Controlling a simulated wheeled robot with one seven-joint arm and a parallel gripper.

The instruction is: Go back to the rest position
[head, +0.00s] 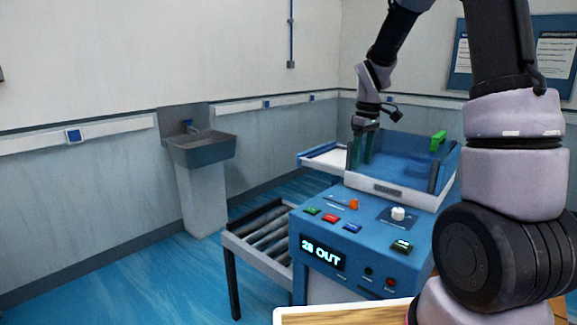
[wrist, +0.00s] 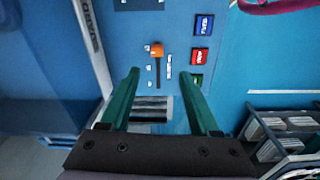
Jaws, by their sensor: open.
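My gripper (head: 364,146) hangs from my raised arm over the left side of the blue test machine (head: 320,232) in the head view. In the wrist view my gripper (wrist: 172,78) shows two green fingers spread apart with nothing between them. The machine's sloped panel has an orange switch (head: 354,204), which also shows beyond the fingertips in the wrist view (wrist: 157,50). A white knob (head: 398,213) and red, blue and green buttons are on the panel. The display (head: 323,255) reads "28 OUT". The gripper appears apart from the panel.
A roller conveyor (head: 265,238) adjoins the machine's left side. A grey sink (head: 200,150) stands against the left wall. A blue tray-like top with raised walls (head: 405,187) sits behind the panel. A light wooden edge (head: 345,315) is at the front. Blue floor at left is clear.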

